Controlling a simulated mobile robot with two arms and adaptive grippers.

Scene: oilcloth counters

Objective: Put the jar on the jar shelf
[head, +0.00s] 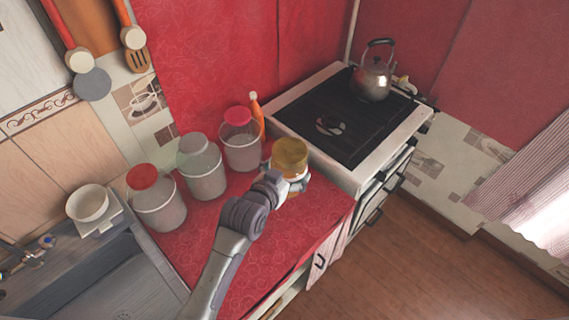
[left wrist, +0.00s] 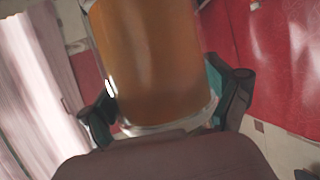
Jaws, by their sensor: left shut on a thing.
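A jar with a yellow lid (head: 290,153) is at the tip of my left arm in the head view, over the right end of the red counter near the stove. In the left wrist view the jar (left wrist: 150,60) fills the middle, with amber contents behind clear glass. My left gripper (head: 288,178) is shut on the jar, with one finger on each side of it in the wrist view. I cannot tell how far above the counter the jar is. No jar shelf can be made out. My right gripper is not in view.
Three large canisters stand on the red counter (head: 215,232): one red-lidded (head: 158,205), one pale-lidded (head: 202,170), one red-lidded (head: 240,145) at the back. An orange bottle (head: 256,112) stands behind. A kettle (head: 373,78) is on the stove (head: 320,125). A white scale (head: 95,212) is left.

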